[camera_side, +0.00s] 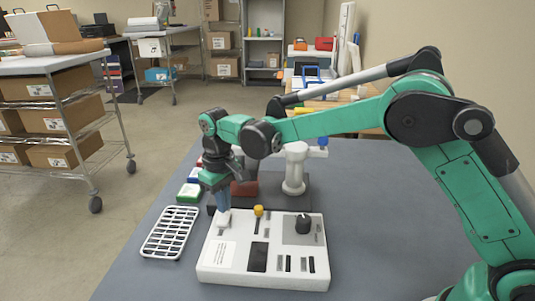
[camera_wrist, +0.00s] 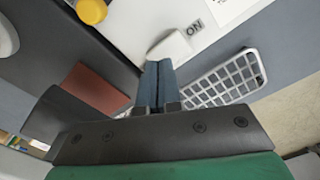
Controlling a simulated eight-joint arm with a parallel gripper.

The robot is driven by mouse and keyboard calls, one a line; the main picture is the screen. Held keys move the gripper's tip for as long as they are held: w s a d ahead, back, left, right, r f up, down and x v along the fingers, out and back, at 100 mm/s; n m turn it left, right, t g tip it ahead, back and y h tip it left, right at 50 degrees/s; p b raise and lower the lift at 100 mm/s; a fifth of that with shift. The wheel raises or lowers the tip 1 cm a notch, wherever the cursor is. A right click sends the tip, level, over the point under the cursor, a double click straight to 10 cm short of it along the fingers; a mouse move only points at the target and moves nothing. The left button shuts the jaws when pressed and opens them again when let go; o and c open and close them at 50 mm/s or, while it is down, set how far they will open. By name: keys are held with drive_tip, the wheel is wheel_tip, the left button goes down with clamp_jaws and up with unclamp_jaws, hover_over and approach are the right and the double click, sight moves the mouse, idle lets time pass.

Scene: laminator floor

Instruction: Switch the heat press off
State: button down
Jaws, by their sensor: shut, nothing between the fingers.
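A white control box (camera_side: 212,274) lies on the grey table in the side view, with a black dial (camera_side: 303,225), a yellow knob (camera_side: 259,211) and several dark slots on top. A white switch (camera_side: 222,219) stands at its far left corner. The switch also shows in the wrist view (camera_wrist: 170,47), beside a label (camera_wrist: 195,27) reading "ON". My gripper (camera_side: 223,208) points down with its blue fingers shut and empty. Its tips (camera_wrist: 158,64) are right at the switch, touching it or very close; I cannot tell which. The fingers partly hide the switch.
A white wire rack (camera_side: 168,232) lies left of the box. A green-and-white block (camera_side: 189,192) and a dark red block (camera_side: 243,188) sit behind it. A white post-like device (camera_side: 295,168) stands farther back. The table left of the rack is clear.

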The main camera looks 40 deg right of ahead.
drive_tip(key=shift+r, duration=3.05)
drive_tip(key=shift+r, duration=0.1)
drive_tip(key=s+d+r+m+t, duration=0.2)
drive_tip(key=s+d+r+t, duration=0.3)
drive_tip(key=s, duration=0.3)
drive_tip(key=s+d+f+m+t, duration=0.1)
drive_tip(key=s+d+f+t, duration=0.1)
drive_tip(key=s, duration=0.6)
drive_tip(key=d+f, duration=0.1)
drive_tip(key=d, duration=0.1)
drive_tip(key=shift+d+f, duration=0.2)
drive_tip(key=shift+d, duration=0.2)
